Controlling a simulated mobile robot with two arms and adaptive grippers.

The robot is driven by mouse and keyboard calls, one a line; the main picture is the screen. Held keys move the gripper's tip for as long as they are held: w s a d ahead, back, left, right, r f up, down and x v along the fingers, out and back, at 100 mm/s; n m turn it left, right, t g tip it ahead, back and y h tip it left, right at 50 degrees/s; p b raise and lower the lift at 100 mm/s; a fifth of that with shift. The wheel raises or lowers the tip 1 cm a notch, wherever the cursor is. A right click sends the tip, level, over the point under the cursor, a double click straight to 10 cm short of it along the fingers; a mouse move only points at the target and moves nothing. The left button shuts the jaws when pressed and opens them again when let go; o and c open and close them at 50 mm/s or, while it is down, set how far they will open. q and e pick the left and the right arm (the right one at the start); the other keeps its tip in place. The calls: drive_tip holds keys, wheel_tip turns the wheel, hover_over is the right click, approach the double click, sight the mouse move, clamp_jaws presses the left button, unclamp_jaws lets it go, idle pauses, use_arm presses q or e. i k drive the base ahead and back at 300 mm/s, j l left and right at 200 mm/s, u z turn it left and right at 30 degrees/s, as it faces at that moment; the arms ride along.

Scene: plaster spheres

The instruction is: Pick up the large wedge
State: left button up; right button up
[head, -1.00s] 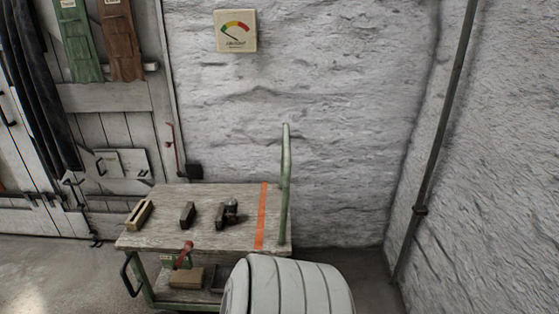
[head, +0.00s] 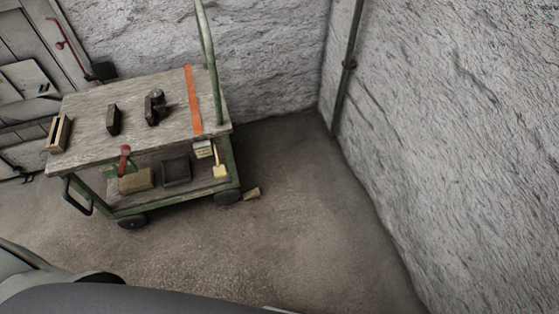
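Neither of my grippers shows in the head view. Only grey parts of my own body show along the bottom left edge.
A green-framed cart (head: 85,131) with a wooden top stands against the back wall. Several blocks lie on its top, with an orange strip (head: 193,100). Its lower shelf holds a brown block (head: 137,180) and a dark tray (head: 177,171). The floor (head: 310,220) to the right is clear.

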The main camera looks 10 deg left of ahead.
sight(254, 193)
drive_tip(key=u, duration=0.75)
